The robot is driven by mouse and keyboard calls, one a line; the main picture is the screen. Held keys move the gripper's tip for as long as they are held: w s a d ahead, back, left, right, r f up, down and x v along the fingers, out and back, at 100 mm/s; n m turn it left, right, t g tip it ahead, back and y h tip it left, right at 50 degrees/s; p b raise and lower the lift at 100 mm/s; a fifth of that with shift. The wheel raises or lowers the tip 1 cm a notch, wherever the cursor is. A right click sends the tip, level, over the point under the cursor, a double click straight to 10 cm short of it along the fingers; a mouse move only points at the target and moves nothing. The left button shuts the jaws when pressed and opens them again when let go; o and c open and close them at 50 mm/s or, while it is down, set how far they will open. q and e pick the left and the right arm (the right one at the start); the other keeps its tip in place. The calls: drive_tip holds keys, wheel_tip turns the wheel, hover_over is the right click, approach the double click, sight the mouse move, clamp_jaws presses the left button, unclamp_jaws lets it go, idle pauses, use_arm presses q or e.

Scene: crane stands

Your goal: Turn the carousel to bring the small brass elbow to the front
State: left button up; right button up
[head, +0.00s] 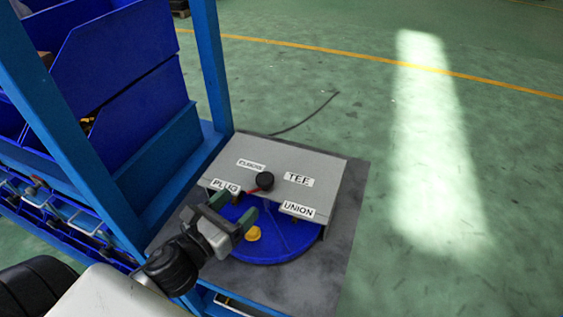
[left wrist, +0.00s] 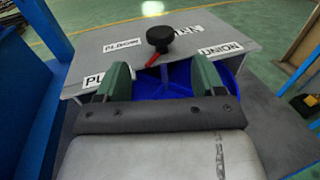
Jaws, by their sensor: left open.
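The carousel is a blue round tray (head: 275,247) with thin dividers, partly under a grey cover (head: 322,178). It also shows in the left wrist view (left wrist: 180,76). A yellow brass-coloured piece (head: 253,233) lies on its uncovered front part; I cannot tell whether it is the small elbow. A black knob (head: 265,181) with a red pointer stands on the cover; it also shows in the left wrist view (left wrist: 160,37). My left gripper (head: 234,210) is open and empty, just above the tray's left front. Its green fingers are apart in the left wrist view (left wrist: 163,75).
Labels on the cover read PLUG (head: 226,186), TEE (head: 299,179) and UNION (head: 298,209); a smaller far label (head: 251,165) is hard to read. A blue rack with bins (head: 125,85) stands close on the left. The green floor to the right is open.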

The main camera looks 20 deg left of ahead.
sight(259, 184)
use_arm(q)
drive_tip(key=p+x, duration=0.3)
drive_tip(key=x, duration=0.7)
drive_tip(key=shift+r, duration=0.15)
use_arm(e)
drive_tip(key=r, duration=0.1)
drive_tip(key=s+r, duration=0.1)
drive_tip(key=a+r, duration=0.1)
drive_tip(key=shift+s+r, duration=0.2)
drive_tip(key=shift+s+d, duration=0.1)
